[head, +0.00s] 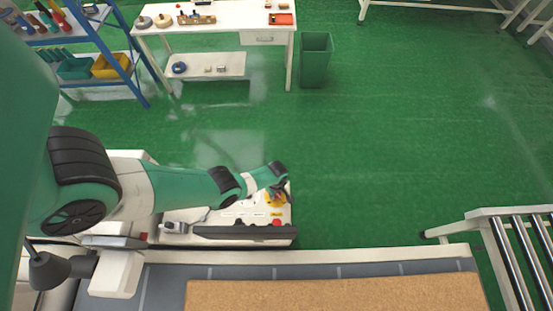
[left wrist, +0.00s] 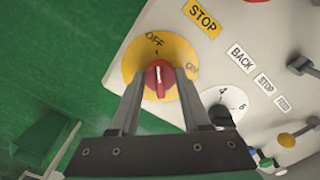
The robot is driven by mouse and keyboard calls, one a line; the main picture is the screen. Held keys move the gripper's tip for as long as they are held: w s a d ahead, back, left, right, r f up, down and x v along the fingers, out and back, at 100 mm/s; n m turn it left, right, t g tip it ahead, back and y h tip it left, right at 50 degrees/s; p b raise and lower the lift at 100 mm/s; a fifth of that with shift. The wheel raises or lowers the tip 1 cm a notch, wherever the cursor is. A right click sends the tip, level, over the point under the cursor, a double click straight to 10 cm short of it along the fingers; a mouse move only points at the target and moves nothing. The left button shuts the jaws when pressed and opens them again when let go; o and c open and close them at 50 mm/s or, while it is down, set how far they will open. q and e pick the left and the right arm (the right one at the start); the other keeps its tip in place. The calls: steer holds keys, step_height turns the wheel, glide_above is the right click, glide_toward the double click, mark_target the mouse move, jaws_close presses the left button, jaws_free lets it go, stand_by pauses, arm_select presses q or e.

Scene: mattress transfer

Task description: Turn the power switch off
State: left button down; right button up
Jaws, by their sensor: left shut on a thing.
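The power switch is a red knob (left wrist: 158,76) on a round yellow plate (left wrist: 130,62) marked OFF and ON. The white line on the knob points roughly up the picture, toward the OFF mark. My left gripper (left wrist: 159,88) is shut on the red knob, one finger on each side. In the head view my left gripper (head: 277,189) reaches down to the yellow plate at the right end of the white control panel (head: 235,216); the knob is hidden there. My right gripper is not in view.
Beside the switch are a STOP label (left wrist: 202,16), a black numbered dial (left wrist: 221,114) and several small levers and buttons. A cork-coloured mattress (head: 330,296) lies at the front. A roller stand (head: 490,214) is at right. The green floor beyond the panel is open.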

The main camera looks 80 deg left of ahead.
arm_select(q)
steer(key=shift+n, duration=0.4)
steer(key=shift+c, duration=1.8)
jaws_free()
steer(key=shift+r, duration=0.15)
